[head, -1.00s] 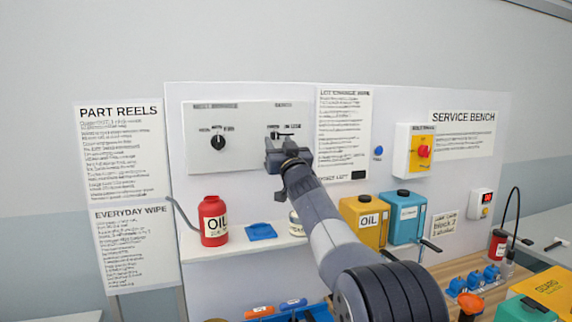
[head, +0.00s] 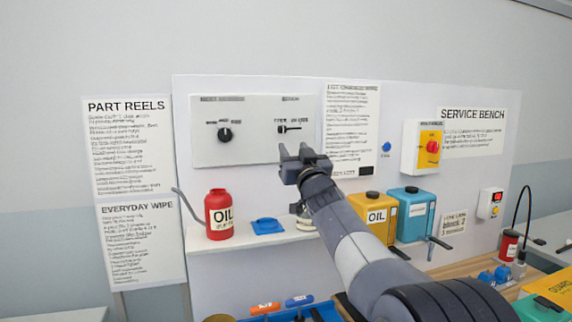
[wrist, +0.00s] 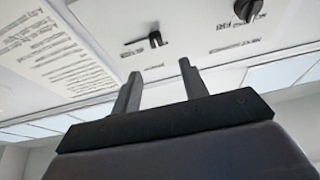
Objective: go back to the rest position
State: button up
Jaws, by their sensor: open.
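My gripper (head: 304,158) is raised in front of the white control panel (head: 250,160), just below its right-hand lever switch (head: 284,128). The jaws are apart with nothing between them. In the wrist view my gripper (wrist: 157,80) shows two separate dark fingers. The lever switch (wrist: 148,41) and the black round knob (wrist: 247,9) on the panel show beyond the fingertips, not touching them. In the head view the round knob (head: 225,134) is at the panel's left.
A red rotary switch (head: 432,146) is to the right. The space left of my gripper is clear.

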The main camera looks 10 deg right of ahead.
aim_at(286, 128)
jog(key=p+x, duration=0.6)
jog(key=x, duration=0.5)
jog(key=shift+d, duration=0.1)
jog(key=shift+d+f, duration=0.1)
jog(key=shift+d, duration=0.45)
